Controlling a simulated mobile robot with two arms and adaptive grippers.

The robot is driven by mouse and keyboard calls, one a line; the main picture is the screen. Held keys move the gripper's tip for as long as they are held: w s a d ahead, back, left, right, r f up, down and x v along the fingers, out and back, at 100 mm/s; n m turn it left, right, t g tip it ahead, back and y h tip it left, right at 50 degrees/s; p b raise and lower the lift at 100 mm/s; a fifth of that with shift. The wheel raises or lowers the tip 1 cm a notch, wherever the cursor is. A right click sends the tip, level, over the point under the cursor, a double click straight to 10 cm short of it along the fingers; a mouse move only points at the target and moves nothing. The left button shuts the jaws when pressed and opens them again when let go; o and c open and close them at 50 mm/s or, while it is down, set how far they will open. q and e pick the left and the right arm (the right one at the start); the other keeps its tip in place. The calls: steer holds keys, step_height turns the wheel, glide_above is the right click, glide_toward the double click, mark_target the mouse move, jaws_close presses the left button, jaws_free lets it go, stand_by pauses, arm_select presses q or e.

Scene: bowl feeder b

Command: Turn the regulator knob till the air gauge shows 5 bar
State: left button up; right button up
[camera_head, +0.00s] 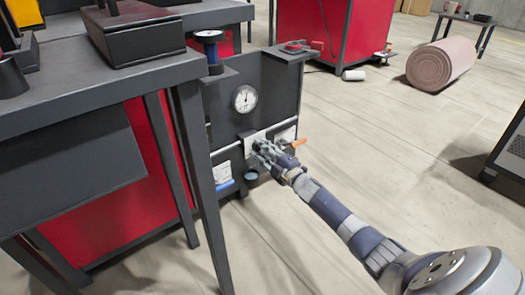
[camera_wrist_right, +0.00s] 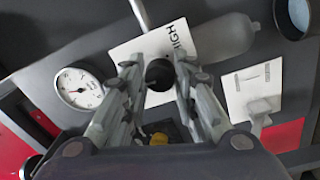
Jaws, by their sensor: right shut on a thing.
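The regulator knob (camera_wrist_right: 160,73) is a small black round piece in front of a white plate in the right wrist view. My right gripper (camera_wrist_right: 160,78) is shut on it, with one finger on each side. In the head view my right gripper (camera_head: 262,149) reaches the dark panel and hides the knob. The round white air gauge (camera_head: 244,98) sits on the panel above the gripper. It also shows at the left of the right wrist view (camera_wrist_right: 79,88), tilted; its reading is too small to tell. My left gripper is not in view.
An orange handle (camera_head: 298,142) sticks out close right of the gripper. A grey table (camera_head: 100,85) fills the left.

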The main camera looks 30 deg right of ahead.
steer(key=shift+a, duration=0.1)
stand_by(0.3)
steer(key=o, duration=1)
steer(key=shift+o, duration=0.2)
steer(key=s+d, duration=0.1)
steer(key=s, duration=1.1)
steer(key=shift+f, duration=0.35)
